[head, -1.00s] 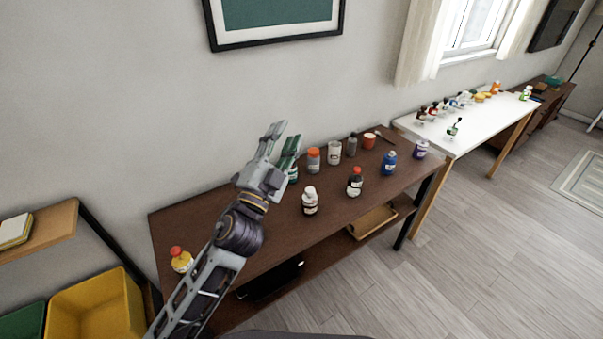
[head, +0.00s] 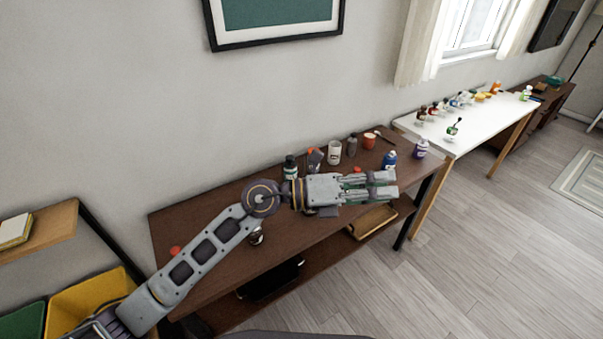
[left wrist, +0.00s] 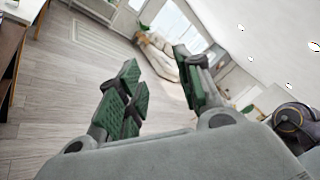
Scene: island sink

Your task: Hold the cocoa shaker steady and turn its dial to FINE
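Several small bottles and jars stand on the dark brown table (head: 200,225); I cannot tell which is the cocoa shaker, and no dial marking is readable. A small dark jar (head: 257,237) is partly behind my left arm. My left gripper (head: 388,184) stretches to the right above the table's right part, fingers apart and empty. It hides the middle front of the table, and a red cap (head: 357,170) shows just behind it. The left wrist view shows its green-padded fingers (left wrist: 160,92) spread, with only floor and room beyond. My right gripper is not in view.
A blue bottle (head: 389,159) is close to my fingers. A white table (head: 490,118) adjoins at right.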

